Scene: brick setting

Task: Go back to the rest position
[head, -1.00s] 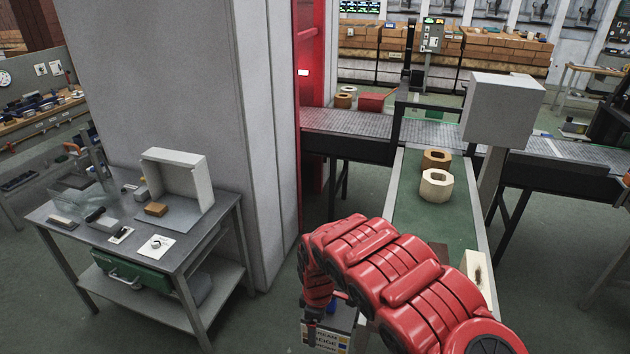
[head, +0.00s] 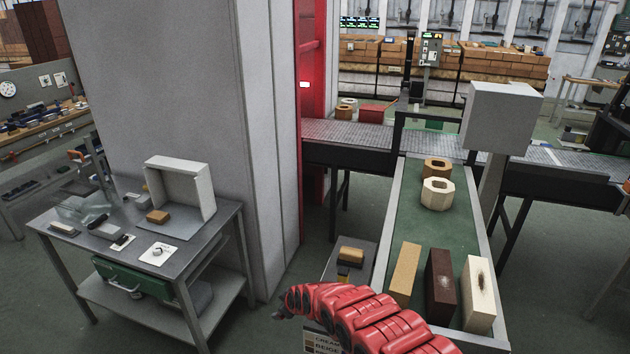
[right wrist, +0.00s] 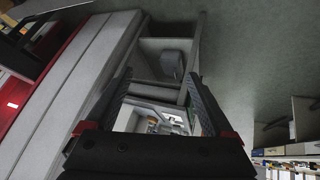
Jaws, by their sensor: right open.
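My right arm (head: 365,318) is red and reaches in from the bottom edge of the head view toward the left, low in front of the green conveyor. Its gripper is not clear in the head view. In the right wrist view my right gripper (right wrist: 160,76) has its two dark fingers spread, and nothing shows held between them. My left arm and gripper are not in view.
Tan (head: 404,273), dark brown (head: 440,287) and cream (head: 479,293) bricks stand on the green conveyor (head: 413,225). A tan brick (head: 350,255) lies on a grey surface beside it. A metal side table (head: 205,240) and grey pillar (head: 190,85) stand left.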

